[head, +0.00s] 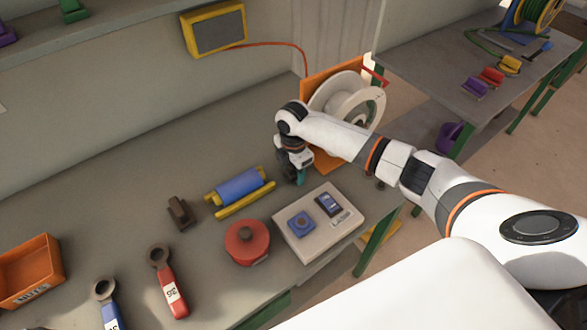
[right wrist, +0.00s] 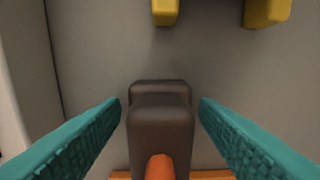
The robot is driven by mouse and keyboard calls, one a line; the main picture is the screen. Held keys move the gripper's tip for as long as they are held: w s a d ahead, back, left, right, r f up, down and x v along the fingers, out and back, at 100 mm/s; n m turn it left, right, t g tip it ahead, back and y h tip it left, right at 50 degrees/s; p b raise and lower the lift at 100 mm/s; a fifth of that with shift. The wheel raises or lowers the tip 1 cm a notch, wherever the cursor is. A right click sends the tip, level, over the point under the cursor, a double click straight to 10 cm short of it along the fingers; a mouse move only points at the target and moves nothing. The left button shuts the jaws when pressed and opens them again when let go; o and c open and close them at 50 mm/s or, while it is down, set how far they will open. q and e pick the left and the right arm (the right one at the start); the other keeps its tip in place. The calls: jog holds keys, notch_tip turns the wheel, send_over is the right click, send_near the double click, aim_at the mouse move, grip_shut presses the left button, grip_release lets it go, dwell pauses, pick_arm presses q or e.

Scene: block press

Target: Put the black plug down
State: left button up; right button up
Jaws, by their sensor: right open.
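The black plug (right wrist: 160,118), a dark block with an orange cable end (right wrist: 160,168) at its near side, is between the teal fingers of my right gripper (right wrist: 160,112) in the right wrist view. The fingers are open, with a gap on each side of the plug. The plug appears to rest on the grey bench. In the head view my right gripper (head: 299,180) points down at the bench beside the cable reel (head: 330,95), and I cannot make out the plug there. My left gripper is not in view.
A blue roller on a yellow stand (head: 245,210) lies left of my right gripper. A switch panel (head: 340,237) and a red round part (head: 247,255) are in front. A dark brown block (head: 180,212), wrenches (head: 168,282) and an orange bin (head: 30,270) are farther left.

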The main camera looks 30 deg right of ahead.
jog(key=shift+r, duration=0.35)
notch_tip(320, 180, up, 13)
jog(key=b, duration=0.1)
jog(key=shift+f, duration=0.2)
jog(key=shift+f, duration=0.1)
